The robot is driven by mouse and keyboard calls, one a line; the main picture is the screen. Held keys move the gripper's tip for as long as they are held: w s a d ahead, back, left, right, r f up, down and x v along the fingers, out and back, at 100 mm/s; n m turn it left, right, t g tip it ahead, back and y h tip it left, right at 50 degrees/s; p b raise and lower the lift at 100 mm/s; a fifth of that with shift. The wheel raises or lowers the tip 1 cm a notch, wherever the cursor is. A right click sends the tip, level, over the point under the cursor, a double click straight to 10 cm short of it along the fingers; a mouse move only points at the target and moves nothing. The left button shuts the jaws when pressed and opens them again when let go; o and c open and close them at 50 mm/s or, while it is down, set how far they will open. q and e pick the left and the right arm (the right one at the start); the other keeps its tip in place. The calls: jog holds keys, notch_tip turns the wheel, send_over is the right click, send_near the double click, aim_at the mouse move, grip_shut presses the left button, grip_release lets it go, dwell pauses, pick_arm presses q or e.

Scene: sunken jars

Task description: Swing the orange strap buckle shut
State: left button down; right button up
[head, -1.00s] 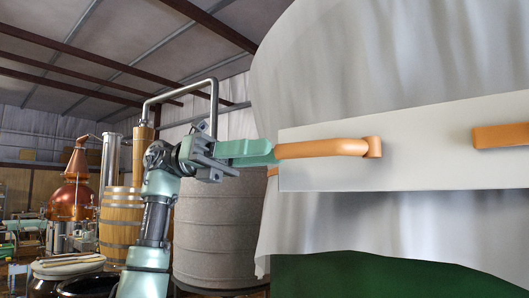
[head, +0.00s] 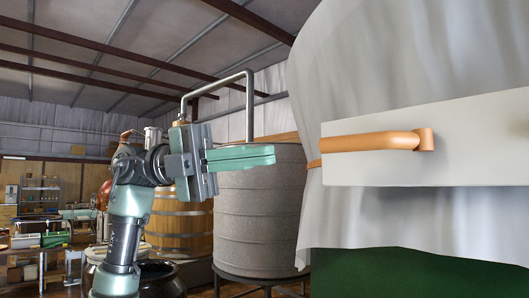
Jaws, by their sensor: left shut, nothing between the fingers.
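The orange strap buckle (head: 372,142) shows in the head view as a thick orange bar lying along a pale flat plate (head: 465,160), with a rounded bend at its right end. A short bit of orange strap (head: 314,164) shows just left of the plate's edge, on the draped cloth. My left gripper (head: 272,155) is shut and empty, its green fingers pointing right towards the plate. In the picture there is a gap between the fingertips and the plate's left edge. My right gripper is not in view.
The plate stands in front of a large cloth-draped body (head: 400,55) with a green lower part (head: 400,275). A grey ribbed tank (head: 260,215) and a wooden barrel (head: 180,220) stand behind my left arm. Shelves and benches fill the far left.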

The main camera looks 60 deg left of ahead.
aim_at(322, 147)
pick_arm(q)
jog(key=w+d+p, duration=0.1)
jog(key=w+d, duration=0.1)
jog(key=w+d+r+p, duration=0.1)
jog(key=w+d, duration=0.1)
jog(key=w+d+p, duration=0.1)
jog(key=w, duration=0.2)
jog(key=shift+d+r, duration=0.15)
jog(key=shift+d, duration=0.25)
jog(key=shift+w+a, duration=0.3)
jog(key=shift+d, duration=0.1)
